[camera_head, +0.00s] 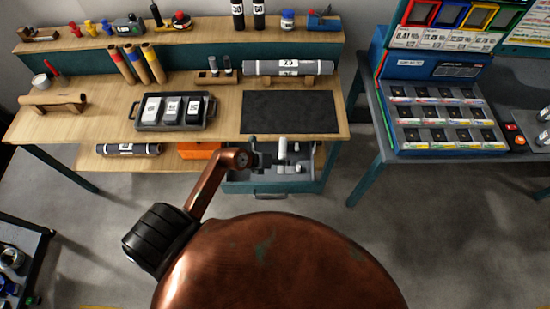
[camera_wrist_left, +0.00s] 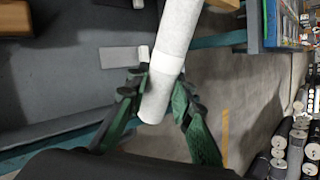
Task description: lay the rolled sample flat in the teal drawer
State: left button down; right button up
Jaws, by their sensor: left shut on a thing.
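The rolled sample (camera_wrist_left: 172,45) is a pale grey-white roll in the left wrist view, running from the top centre down between my fingers. My left gripper (camera_wrist_left: 160,82) is shut on it near its lower end, with green-black fingers on either side. In the head view the pale roll (camera_head: 283,148) looks upright over the open teal drawer (camera_head: 275,188), below the bench's front edge. The drawer's grey floor (camera_wrist_left: 70,80) lies left of the roll in the wrist view. Whether the roll touches the drawer cannot be told. My right gripper is not in view.
A pale flat piece (camera_wrist_left: 120,57) lies on the drawer floor. The bench (camera_head: 225,115) above carries a dark mat (camera_head: 290,112), a tray (camera_head: 172,124) and a labelled grey roll on a rack (camera_head: 288,67). An orange box (camera_head: 198,150) sits left of the drawer.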

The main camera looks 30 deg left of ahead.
pick_arm(q)
jog(key=a+n+g, duration=0.1)
jog(key=a+n, duration=0.1)
jog(key=a, duration=0.2)
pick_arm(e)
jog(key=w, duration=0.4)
pick_arm(q)
jog(key=b, duration=0.3)
send_over(274, 175)
notch_tip(274, 175, down, 6)
jog(key=shift+f+b, duration=1.6)
jog(key=shift+f, duration=1.55)
jog(key=shift+d, duration=0.1)
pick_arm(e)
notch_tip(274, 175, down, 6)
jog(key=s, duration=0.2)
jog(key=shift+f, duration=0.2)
pick_arm(q)
jog(key=shift+s+f, duration=0.1)
jog(key=shift+f, duration=0.05)
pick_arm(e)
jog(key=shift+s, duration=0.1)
pick_arm(q)
jog(key=c, duration=1.6)
grip_release()
